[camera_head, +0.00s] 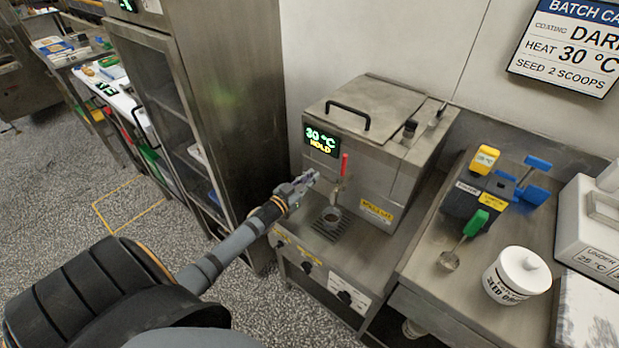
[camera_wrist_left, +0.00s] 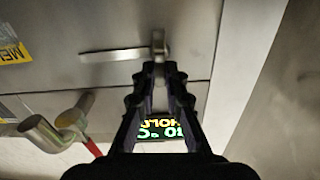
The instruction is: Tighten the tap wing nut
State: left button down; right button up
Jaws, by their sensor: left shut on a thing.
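The melting tank (camera_head: 365,150) is a steel box with a tap whose red handle (camera_head: 344,165) points up on its front. In the left wrist view the tap's thick metal spout (camera_wrist_left: 72,122) is at lower left, with part of the red handle (camera_wrist_left: 93,148) behind it. My left gripper (camera_head: 313,176) is at the tank's front, left of the red handle. In the left wrist view its fingers (camera_wrist_left: 160,68) are shut at the small metal wing nut (camera_wrist_left: 159,42), from which a thin bar runs left. The fingertips hide part of the nut. My right gripper is not in view.
A tall steel cabinet (camera_head: 235,90) stands close on the left. On the right bench are a white tub (camera_head: 517,275), a green-handled scoop (camera_head: 475,224) and a dark caddy (camera_head: 475,198).

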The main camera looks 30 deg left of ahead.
pick_arm(q)
jog(key=m, duration=0.5)
jog(key=d+m, duration=0.1)
jog(key=m, duration=0.2)
jog(key=shift+s+f+p, duration=0.15)
jog(key=shift+f+p, duration=0.15)
jog(key=shift+f, duration=0.05)
jog(key=m, duration=0.5)
jog(key=shift+d+f, duration=0.15)
jog(key=shift+f, duration=0.25)
jog(key=shift+d+f+m+b, duration=0.1)
jog(key=shift+f+m+b, duration=0.1)
jog(key=shift+m, duration=0.85)
jog(key=shift+f+m+b, duration=0.1)
jog(key=shift+m+b, duration=0.1)
jog(key=shift+m, duration=0.85)
jog(key=c, duration=1.4)
grip_release()
jog(key=shift+r, duration=0.15)
jog(key=s, duration=0.8)
jog(key=s+a, duration=0.1)
jog(key=s, duration=0.3)
